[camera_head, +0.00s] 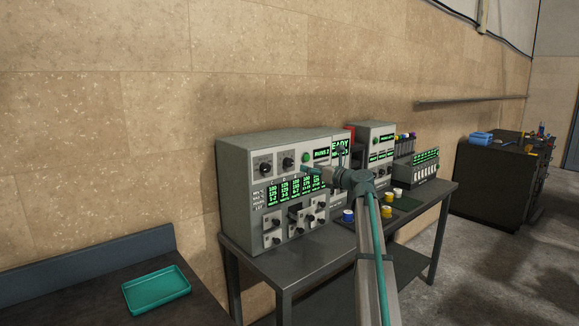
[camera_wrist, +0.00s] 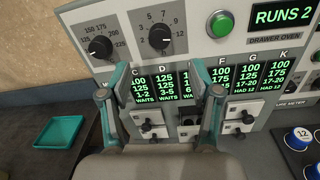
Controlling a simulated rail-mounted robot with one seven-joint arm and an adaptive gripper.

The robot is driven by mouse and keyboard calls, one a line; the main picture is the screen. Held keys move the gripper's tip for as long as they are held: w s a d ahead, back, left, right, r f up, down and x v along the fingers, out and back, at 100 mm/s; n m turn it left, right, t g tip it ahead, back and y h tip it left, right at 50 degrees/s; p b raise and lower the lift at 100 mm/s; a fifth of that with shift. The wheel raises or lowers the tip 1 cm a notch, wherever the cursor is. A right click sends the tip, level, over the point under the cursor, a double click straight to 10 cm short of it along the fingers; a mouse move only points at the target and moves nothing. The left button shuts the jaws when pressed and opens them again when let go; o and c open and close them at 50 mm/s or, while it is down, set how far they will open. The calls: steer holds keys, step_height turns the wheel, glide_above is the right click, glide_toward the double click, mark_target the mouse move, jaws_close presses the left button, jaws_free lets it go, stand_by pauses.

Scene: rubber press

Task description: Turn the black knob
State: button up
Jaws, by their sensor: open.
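Two black knobs sit on round-scaled dials at the top of the grey control panel (camera_wrist: 185,60). The left black knob (camera_wrist: 100,47) has a scale from 75 to 225. I cannot tell which one the task means. My gripper (camera_wrist: 160,92) is open, its fingers wide apart and empty, below the right knob in the wrist view. In the head view my gripper (camera_head: 308,170) is in front of the panel, right of both knobs.
A green button (camera_wrist: 220,24) is right of the knobs. A teal tray (camera_head: 156,290) lies on the left table.

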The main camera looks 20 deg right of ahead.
mark_target(291, 162)
steer(key=p+x, duration=0.1)
steer(key=x, duration=0.8)
steer(key=shift+p, duration=0.4)
steer(key=shift+w+a+f, duration=0.1)
steer(key=shift+w+a, duration=0.15)
steer(key=shift+w, duration=0.35)
steer(key=shift+c, duration=0.2)
steer(key=c, duration=1.1)
